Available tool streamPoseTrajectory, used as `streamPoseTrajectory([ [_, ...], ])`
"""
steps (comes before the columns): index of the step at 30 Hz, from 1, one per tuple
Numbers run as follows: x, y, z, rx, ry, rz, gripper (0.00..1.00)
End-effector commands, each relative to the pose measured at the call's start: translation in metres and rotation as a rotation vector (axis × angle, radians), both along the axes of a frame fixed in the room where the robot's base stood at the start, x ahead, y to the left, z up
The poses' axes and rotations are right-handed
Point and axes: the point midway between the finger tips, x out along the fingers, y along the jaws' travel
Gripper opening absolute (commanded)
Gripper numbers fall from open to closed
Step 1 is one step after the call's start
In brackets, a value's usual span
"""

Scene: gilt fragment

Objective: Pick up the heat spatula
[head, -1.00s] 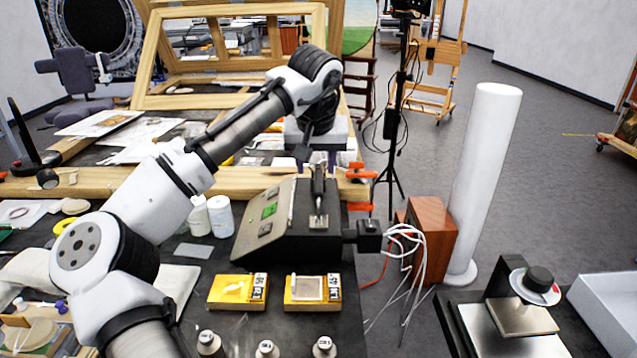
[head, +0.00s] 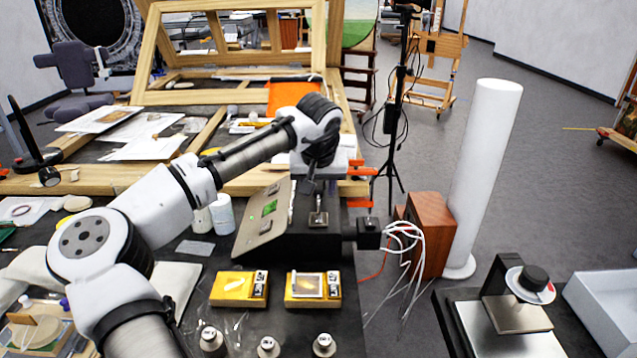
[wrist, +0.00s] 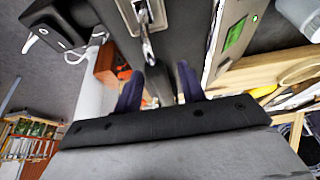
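The heat spatula (head: 318,204) stands at the right end of the sloped control unit (head: 268,215). Its metal tip is over a small metal plate, and its upper part is hidden by my gripper in the head view. In the wrist view the spatula's metal shaft (wrist: 148,48) runs toward the gap between my fingers. My gripper (wrist: 160,86) is open, with its two dark blue fingers apart on either side of a dark, handle-like part. I cannot tell whether either finger touches it. In the head view my gripper (head: 320,182) is just above the unit.
Two yellow blocks (head: 239,289) and several small weights (head: 268,346) stand in front of the unit. White bottles (head: 222,215) are left of it. A black box with white cables (head: 368,233) is at its right. Wooden frame bars and an orange clamp (head: 360,170) are close behind.

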Motion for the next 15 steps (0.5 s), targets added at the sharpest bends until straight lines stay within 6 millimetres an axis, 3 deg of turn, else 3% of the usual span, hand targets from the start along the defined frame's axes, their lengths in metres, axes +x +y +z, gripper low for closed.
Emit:
streamPoseTrajectory([
  [1,0.0001,0.0,0.0001,0.0,0.0,0.0,0.33],
  [9,-0.0001,0.0,0.0003,0.0,0.0,0.0,0.0],
  [15,0.0,0.0,0.0005,0.0,0.0,0.0,0.0],
])
